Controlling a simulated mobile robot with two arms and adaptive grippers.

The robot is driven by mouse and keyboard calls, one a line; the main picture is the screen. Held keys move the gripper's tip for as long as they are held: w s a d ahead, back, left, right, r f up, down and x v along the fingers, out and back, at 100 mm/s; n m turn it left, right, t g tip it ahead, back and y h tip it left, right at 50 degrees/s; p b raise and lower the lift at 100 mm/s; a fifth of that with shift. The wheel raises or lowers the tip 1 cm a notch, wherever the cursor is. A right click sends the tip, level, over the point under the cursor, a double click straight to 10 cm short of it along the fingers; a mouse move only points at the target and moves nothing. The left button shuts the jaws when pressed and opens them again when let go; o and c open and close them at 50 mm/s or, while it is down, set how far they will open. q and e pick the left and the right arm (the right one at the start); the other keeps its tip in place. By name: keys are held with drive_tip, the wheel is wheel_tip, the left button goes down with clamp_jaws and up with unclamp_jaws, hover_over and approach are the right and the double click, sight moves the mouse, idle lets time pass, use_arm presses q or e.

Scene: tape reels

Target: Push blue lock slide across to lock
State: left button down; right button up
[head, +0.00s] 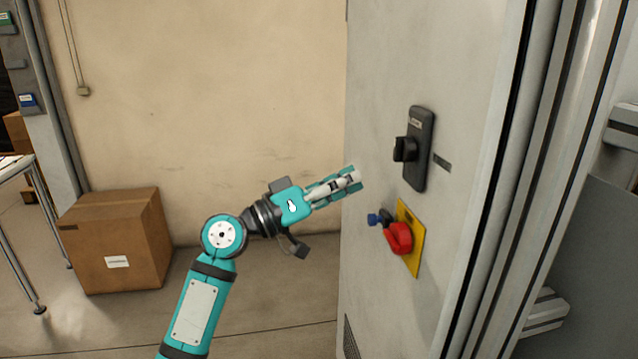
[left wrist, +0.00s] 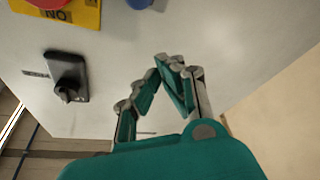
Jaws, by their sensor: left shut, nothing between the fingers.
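The blue lock slide (head: 376,219) sticks out to the left of a red rotary knob (head: 398,238) on a yellow plate (head: 411,237), mounted on the grey cabinet door. In the left wrist view a bit of blue (left wrist: 139,3) shows at the top edge, beside the yellow plate (left wrist: 75,14) and the red knob (left wrist: 48,3). My left gripper (head: 357,178) is shut and empty. In the head view it appears above and left of the blue slide, apart from it. The fingertips (left wrist: 170,60) also show in the left wrist view. My right gripper is not in view.
A black handle (head: 420,150) sits on the door above the yellow plate; it also shows in the left wrist view (left wrist: 67,76). A cardboard box (head: 117,240) stands on the floor at left, near a table. The space before the wall is open.

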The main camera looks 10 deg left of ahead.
sight(391, 196)
use_arm(q)
drive_tip(key=shift+s+d+f+p, duration=0.3)
drive_tip(key=shift+d+f, duration=0.1)
drive_tip(key=shift+f, duration=0.1)
drive_tip(key=shift+s+d+f+p, duration=0.15)
drive_tip(key=shift+d+f+p, duration=0.1)
drive_tip(key=shift+d+f, duration=0.2)
drive_tip(key=shift+s+f, duration=0.4)
drive_tip(key=shift+f, duration=0.15)
drive_tip(key=shift+s+d, duration=0.25)
drive_tip(key=shift+s, duration=0.5)
drive_tip(key=shift+s+d, duration=0.2)
drive_tip(key=shift+s, duration=0.5)
drive_tip(key=shift+w, duration=0.1)
